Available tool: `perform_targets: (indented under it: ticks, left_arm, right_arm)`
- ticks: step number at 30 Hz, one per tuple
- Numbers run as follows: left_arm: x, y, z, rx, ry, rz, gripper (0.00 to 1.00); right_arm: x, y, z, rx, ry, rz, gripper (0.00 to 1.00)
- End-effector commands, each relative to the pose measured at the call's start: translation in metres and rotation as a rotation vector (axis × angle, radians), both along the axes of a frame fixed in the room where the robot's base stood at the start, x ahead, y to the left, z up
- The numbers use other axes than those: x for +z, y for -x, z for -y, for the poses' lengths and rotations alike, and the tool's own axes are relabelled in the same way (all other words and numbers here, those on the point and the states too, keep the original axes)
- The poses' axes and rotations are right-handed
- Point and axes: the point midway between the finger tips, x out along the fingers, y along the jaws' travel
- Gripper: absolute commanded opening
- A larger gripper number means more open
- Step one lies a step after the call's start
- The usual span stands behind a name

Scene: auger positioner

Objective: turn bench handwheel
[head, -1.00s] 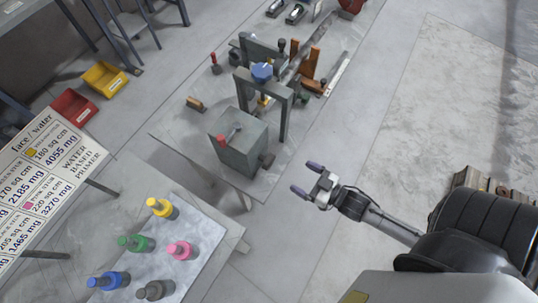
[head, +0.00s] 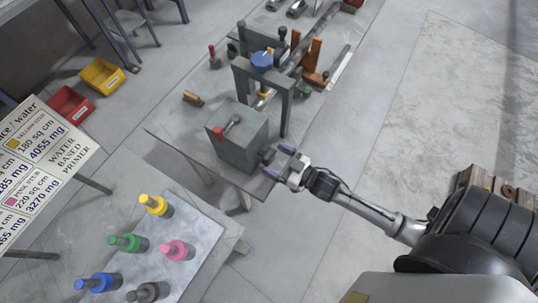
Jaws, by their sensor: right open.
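A grey box (head: 238,142) stands on the metal bench (head: 185,142). A crank (head: 232,121) with a red grip lies across its top. A blue lobed knob (head: 262,60) tops the grey frame (head: 285,84) behind the box. Which of these is the handwheel I cannot tell for sure. A small dark knob (head: 267,155) sticks out of the box's right side. My right gripper (head: 279,161) is open, its purple-tipped fingers pointing at this knob, one on either side of it in the picture. Contact cannot be told. My left gripper is not in view.
Several coloured bottles, among them a yellow one (head: 155,205), stand on a nearer table (head: 205,232). A sign board (head: 45,165) is at left. Red (head: 72,106) and yellow (head: 103,76) bins lie at upper left.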

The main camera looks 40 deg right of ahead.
Motion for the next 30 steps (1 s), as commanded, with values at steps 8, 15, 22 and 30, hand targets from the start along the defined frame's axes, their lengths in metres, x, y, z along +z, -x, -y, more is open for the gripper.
perform_targets:
  ticks: [8, 15, 22, 30]
  left_arm:
    - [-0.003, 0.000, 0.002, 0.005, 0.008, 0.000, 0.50]
    - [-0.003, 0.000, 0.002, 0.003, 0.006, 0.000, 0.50]
    - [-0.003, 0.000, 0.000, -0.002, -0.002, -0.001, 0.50]
    - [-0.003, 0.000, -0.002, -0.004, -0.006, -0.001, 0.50]
  right_arm:
    - [0.000, -0.023, -0.006, 0.000, 0.000, 0.000, 0.86]
    - [0.000, -0.028, -0.007, 0.000, 0.000, 0.000, 0.86]
    - [0.000, -0.027, -0.007, 0.000, 0.000, 0.000, 0.81]
    - [0.000, -0.027, -0.007, 0.000, 0.000, 0.000, 0.55]
